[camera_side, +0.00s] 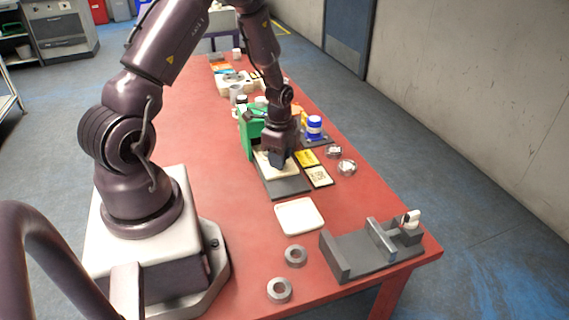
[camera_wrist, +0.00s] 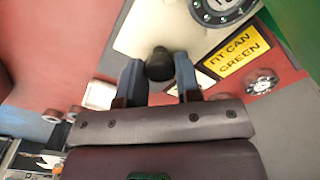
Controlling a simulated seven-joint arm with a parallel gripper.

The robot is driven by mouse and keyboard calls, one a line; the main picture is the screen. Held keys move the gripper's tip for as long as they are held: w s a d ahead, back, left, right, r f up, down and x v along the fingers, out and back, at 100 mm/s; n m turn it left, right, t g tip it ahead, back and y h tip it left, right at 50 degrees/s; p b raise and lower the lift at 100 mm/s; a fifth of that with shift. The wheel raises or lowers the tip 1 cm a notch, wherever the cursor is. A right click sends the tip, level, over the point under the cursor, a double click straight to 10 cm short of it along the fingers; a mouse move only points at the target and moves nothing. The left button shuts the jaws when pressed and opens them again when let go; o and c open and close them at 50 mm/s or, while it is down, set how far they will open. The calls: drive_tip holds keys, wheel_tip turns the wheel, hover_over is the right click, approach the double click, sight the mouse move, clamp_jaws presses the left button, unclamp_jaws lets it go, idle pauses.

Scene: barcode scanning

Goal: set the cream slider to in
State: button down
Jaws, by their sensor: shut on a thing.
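The cream slider (camera_side: 289,172) is a flat cream plate on a dark grey base (camera_side: 286,188), in front of a green housing (camera_side: 246,121) in the side view. In the wrist view the cream plate (camera_wrist: 135,38) lies under my fingers, with a round black knob (camera_wrist: 160,63) standing on it. My gripper (camera_side: 277,158) is lowered over the plate. In the wrist view my gripper (camera_wrist: 160,80) has one finger on each side of the knob and is shut on it. The fingers hide part of the plate.
A patterned card (camera_side: 319,176), clear dials (camera_side: 347,167) and a blue-and-white container (camera_side: 314,127) stand to the right. A white pad (camera_side: 300,216) and grey fixture (camera_side: 365,254) are nearer.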

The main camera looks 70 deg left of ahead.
drive_tip(key=shift+a, duration=0.25)
drive_tip(key=c, duration=0.8)
unclamp_jaws()
drive_tip(key=shift+r, duration=0.1)
wheel_tip(320, 180, up, 13)
drive_tip(key=shift+f, duration=0.1)
